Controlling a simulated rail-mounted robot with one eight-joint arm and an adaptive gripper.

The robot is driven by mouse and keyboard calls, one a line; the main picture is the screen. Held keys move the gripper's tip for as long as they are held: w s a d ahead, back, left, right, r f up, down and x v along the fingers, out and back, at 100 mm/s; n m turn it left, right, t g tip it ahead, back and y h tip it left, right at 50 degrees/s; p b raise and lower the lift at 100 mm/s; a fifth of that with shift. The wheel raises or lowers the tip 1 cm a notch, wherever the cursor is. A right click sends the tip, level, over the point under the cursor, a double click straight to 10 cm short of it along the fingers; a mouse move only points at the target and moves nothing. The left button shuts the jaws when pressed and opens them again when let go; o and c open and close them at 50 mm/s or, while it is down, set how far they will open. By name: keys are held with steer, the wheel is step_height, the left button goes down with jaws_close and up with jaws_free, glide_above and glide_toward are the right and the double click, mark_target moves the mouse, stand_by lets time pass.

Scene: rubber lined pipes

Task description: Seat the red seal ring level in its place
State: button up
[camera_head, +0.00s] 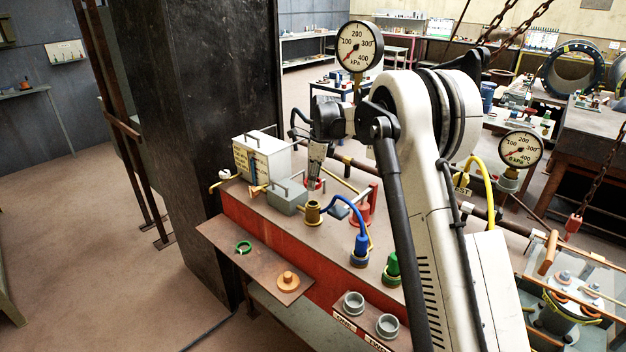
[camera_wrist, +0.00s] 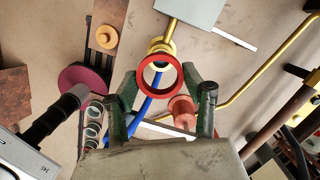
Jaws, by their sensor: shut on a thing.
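The red seal ring (camera_wrist: 141,77) is held between the fingertips of my gripper (camera_wrist: 162,88) in the wrist view, its opening facing the camera. In the head view a little red of it shows at the tip of my gripper (camera_head: 314,182), mostly covered by the fingers. A brass fitting with an open top (camera_head: 313,214) stands on the red bench just below the gripper. In the wrist view the brass fitting (camera_wrist: 160,46) shows just beyond the ring's upper rim, off the ring's centre. The ring looks apart from the fitting. Its exact tilt is hard to tell.
A grey block with a handle (camera_head: 287,198) stands close left of the fitting. A red part (camera_head: 364,212) and a blue hose (camera_head: 345,203) are close right. A green ring (camera_head: 243,247) and an orange disc (camera_head: 288,282) lie on the front shelf. Grey cups (camera_head: 354,303) stand nearer.

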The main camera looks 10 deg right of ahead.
steer(key=shift+b, duration=0.3)
steer(key=shift+f+b, duration=1.85)
steer(key=shift+f, duration=1.05)
steer(key=shift+b, duration=0.6)
steer(key=shift+f+b, duration=0.75)
steer(key=shift+f, duration=0.35)
steer(key=o, duration=1)
steer(key=shift+o, duration=0.2)
steer(key=shift+r, duration=0.2)
step_height(320, 180, up, 12)
steer(key=d, duration=0.1)
steer(key=shift+s+d+f, duration=0.2)
steer(key=shift+s+d, duration=0.1)
steer(key=shift+s, duration=0.1)
